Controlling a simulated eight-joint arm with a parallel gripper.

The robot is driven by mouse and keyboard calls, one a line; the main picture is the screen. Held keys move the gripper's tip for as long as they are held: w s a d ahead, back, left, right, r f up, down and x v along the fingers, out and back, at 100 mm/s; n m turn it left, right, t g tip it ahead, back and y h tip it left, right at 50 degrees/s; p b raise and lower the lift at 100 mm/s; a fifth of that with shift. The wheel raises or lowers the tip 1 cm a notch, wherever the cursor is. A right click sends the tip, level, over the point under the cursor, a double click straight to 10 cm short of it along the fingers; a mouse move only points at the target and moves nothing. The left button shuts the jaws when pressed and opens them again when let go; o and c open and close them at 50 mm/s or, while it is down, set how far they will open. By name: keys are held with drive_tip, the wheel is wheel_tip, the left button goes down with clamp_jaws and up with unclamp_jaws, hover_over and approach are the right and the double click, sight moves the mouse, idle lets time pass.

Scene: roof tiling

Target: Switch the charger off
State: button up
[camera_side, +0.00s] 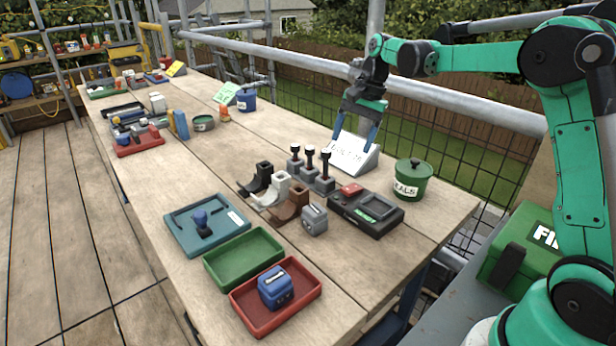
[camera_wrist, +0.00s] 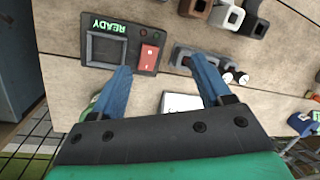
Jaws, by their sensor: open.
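The charger (camera_side: 378,217) is a black box near the table's right edge in the side view, with a red rocker switch (camera_side: 351,189) and a recessed bay. In the wrist view the charger (camera_wrist: 91,70) is at the upper left, with a lit green READY display (camera_wrist: 108,26) and the red switch (camera_wrist: 149,57) beside the bay. Which way the rocker is tipped I cannot tell. My gripper (camera_side: 355,139) is open and empty, raised above the table. In the wrist view its fingers (camera_wrist: 160,68) are spread, the left tip overlapping the charger's near edge.
A white sign (camera_side: 354,156) stands behind the charger, below my gripper. A green lidded pot (camera_side: 413,182) is to the right. Black-knobbed stamps (camera_side: 310,170), curved nozzles (camera_side: 291,204) and a grey block (camera_side: 314,220) are to the left. Green (camera_side: 243,258) and red (camera_side: 262,328) trays lie in front.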

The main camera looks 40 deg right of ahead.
sight(356, 187)
drive_tip(key=shift+w+d+f+m+g+y, duration=0.3)
drive_tip(key=shift+d+f+m, duration=0.55)
drive_tip(key=shift+f, duration=1.25)
drive_tip(key=shift+w+d+f+m+g+y, duration=0.1)
drive_tip(key=shift+d+f+m+g+y, duration=0.45)
drive_tip(key=shift+f, duration=1.6)
drive_tip(key=shift+w+d+f+m+t+y, duration=0.15)
drive_tip(key=shift+d+f+m, duration=0.95)
drive_tip(key=shift+f, duration=1)
drive_tip(key=shift+a, duration=0.15)
drive_tip(key=shift+c, duration=0.2)
